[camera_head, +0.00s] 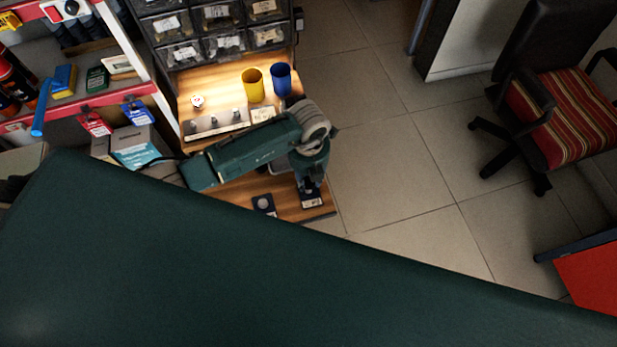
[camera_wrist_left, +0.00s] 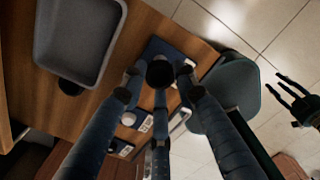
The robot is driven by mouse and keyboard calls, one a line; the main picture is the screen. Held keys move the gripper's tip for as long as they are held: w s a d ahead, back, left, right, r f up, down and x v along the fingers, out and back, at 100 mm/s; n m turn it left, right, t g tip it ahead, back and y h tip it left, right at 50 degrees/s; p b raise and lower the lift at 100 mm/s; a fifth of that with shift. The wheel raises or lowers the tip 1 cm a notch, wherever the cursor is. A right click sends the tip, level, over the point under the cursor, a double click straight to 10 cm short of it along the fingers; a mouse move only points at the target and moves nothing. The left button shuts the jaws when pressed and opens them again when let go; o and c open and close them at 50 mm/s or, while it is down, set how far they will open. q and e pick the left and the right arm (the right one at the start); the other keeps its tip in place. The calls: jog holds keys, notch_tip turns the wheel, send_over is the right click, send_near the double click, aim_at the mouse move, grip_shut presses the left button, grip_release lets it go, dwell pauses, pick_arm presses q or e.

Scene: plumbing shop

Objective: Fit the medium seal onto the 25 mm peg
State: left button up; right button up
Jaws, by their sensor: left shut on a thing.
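My left gripper (camera_head: 311,188) is over the front right corner of the wooden table. In the left wrist view its fingers (camera_wrist_left: 160,78) are shut on a small dark round piece (camera_wrist_left: 160,72), which looks like a seal; its size cannot be read. A dark blue pad (camera_wrist_left: 158,48) lies beneath it. A pale board with several short grey pegs (camera_head: 215,124) stands farther back on the table; I cannot tell which is the 25 mm one. My right gripper (camera_wrist_left: 293,100) shows at the right of the left wrist view, its dark fingers spread, apparently empty.
A dark pad with a grey round item (camera_head: 263,204) lies left of my left gripper. A yellow cup (camera_head: 253,85) and a blue cup (camera_head: 281,79) stand behind the pegs, near drawer bins (camera_head: 221,44). A grey tray (camera_wrist_left: 80,38) shows in the wrist view. My forearm crosses above the table.

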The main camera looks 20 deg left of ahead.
dwell(0.8)
pick_arm(q)
jog(key=o, duration=0.5)
jog(key=shift+c, duration=0.2)
notch_tip(320, 180, up, 11)
jog(key=p, duration=0.9)
jog(key=shift+s, duration=0.1)
dwell(0.3)
